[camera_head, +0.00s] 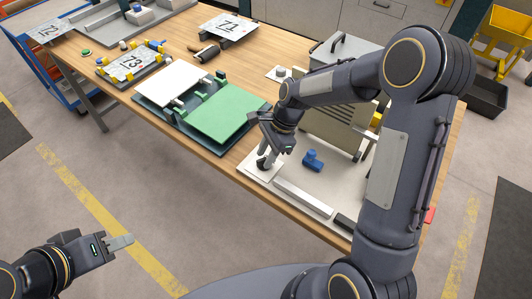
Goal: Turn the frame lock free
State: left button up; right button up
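My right gripper (268,151) points down over a pale plate (250,172) at the front of the workbench, near the beige louvred machine frame (335,128). A small dark part (263,163) shows at its fingertips, just above or on the plate. I cannot tell whether this part is the frame lock or a fingertip, nor whether the fingers grip it. A blue knob-like part (313,161) stands on the pale base to the right, apart from the gripper. My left gripper (122,243) is at the lower left over the floor, away from the bench; its fingers overlap in this view.
A green panel (228,115) and a white panel (172,82) lie on a dark fixture left of my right gripper. Plates marked 73 (131,64) and 71 (229,27) are farther back. A long pale bar (303,198) lies along the bench front. Floor around my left gripper is clear.

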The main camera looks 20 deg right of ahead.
jog(key=shift+f, duration=0.2)
grip_shut()
jog(key=shift+r+n, duration=0.1)
jog(key=shift+n, duration=0.3)
jog(key=n+g, duration=0.1)
jog(key=n, duration=0.1)
jog(key=n+g+p, duration=0.1)
jog(key=n, duration=0.1)
jog(key=shift+w+a+n+h, duration=0.15)
jog(key=shift+n+h, duration=0.15)
jog(key=shift+h, duration=0.1)
jog(key=n+h, duration=0.1)
jog(key=n, duration=0.2)
jog(key=n+g, duration=0.1)
jog(key=n, duration=0.2)
jog(key=shift+w+a+h, duration=0.1)
jog(key=shift+h, duration=0.3)
jog(key=shift+n+g, duration=0.3)
jog(key=shift+n, duration=0.1)
